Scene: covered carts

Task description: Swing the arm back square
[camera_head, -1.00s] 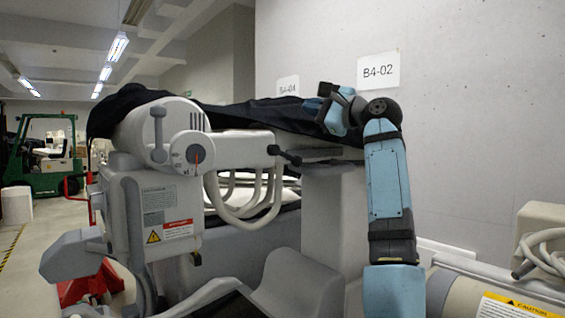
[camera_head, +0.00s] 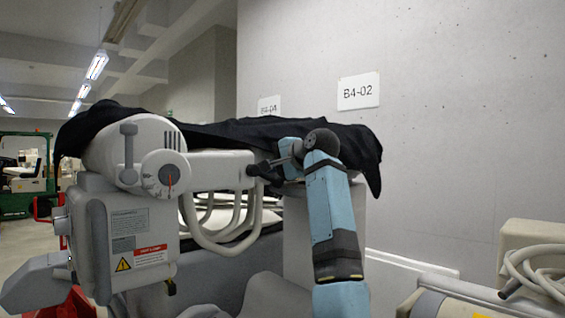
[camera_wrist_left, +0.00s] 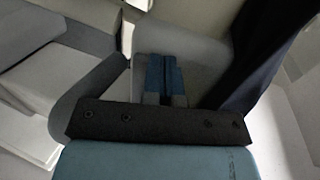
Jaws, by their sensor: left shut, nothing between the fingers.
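A pale grey machine carries a thick horizontal arm (camera_head: 222,170) that runs right from its round head (camera_head: 118,150). A black lever (camera_head: 262,168) is at the arm's right end. One blue arm of mine (camera_head: 330,205) rises from below to the right of it. Its hand bends left close to the lever; the fingertips are hidden there, so contact cannot be told. In the left wrist view my left gripper (camera_wrist_left: 163,60) is shut and empty, in front of grey surfaces.
A black cover (camera_head: 345,150) drapes over the machine's back and hangs at the right. Hoses (camera_head: 222,235) loop below the arm. Another cart with a coiled hose (camera_head: 535,265) stands at the lower right. A concrete wall (camera_head: 460,120) closes the back; a green forklift (camera_head: 25,170) is far left.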

